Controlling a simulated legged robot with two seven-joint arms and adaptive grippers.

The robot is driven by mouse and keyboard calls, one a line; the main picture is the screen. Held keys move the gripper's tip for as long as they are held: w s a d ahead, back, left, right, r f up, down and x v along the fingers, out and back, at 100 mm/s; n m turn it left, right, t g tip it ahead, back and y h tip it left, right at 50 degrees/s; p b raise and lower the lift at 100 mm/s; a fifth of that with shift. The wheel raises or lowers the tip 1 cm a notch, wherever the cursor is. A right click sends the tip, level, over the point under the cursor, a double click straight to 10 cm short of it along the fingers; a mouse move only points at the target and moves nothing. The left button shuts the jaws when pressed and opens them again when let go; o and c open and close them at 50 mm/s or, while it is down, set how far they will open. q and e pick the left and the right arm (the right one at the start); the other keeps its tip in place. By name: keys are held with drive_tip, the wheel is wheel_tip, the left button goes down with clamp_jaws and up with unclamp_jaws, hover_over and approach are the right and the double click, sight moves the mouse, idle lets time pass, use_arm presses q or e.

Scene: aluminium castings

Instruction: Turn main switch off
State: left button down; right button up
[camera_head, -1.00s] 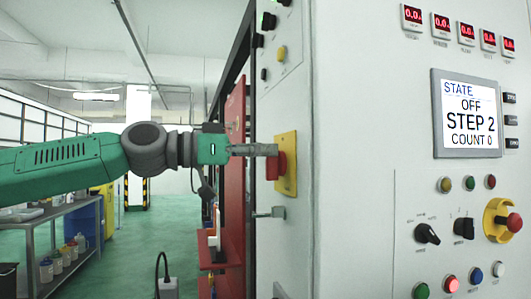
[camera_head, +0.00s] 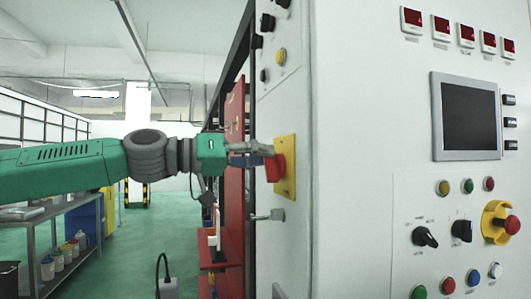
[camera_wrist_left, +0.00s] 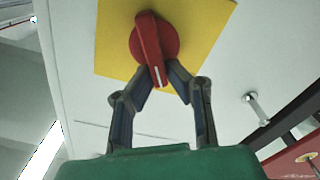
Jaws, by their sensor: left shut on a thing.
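The main switch is a red rotary knob (camera_head: 275,168) on a yellow plate (camera_head: 288,155) on the cabinet's side face. In the left wrist view the red knob (camera_wrist_left: 149,33) shows at the top, its handle slightly tilted, with a white mark at its lower end. My left gripper (camera_head: 264,152) reaches in from the left at the knob. In the left wrist view my left gripper (camera_wrist_left: 163,82) has its two fingers closed around the lower end of the handle. My right gripper is not in view.
The cabinet front has a dark screen (camera_head: 470,115), small dark displays, buttons and a red emergency stop (camera_head: 513,223) on yellow. A metal handle (camera_head: 270,214) sticks out below the switch. A shelf (camera_head: 75,215) with bottles stands at the left.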

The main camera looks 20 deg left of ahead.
use_arm(q)
drive_tip(key=n, duration=0.2)
drive_tip(key=f+n, duration=0.1)
drive_tip(key=n+p, duration=0.1)
drive_tip(key=n, duration=0.1)
drive_tip(key=shift+w+a+f+n, duration=0.2)
drive_tip(key=shift+w+f+n, duration=0.1)
drive_tip(key=shift+w, duration=0.05)
drive_tip(key=shift+f, duration=0.1)
idle(0.3)
drive_tip(key=c, duration=1.6)
unclamp_jaws()
drive_tip(key=shift+a+r, duration=0.2)
drive_tip(key=shift+a, duration=0.15)
drive_tip(key=v, duration=1.2)
drive_tip(key=shift+f, duration=0.15)
drive_tip(key=shift+w+d, duration=0.1)
drive_tip(key=shift+d, duration=0.05)
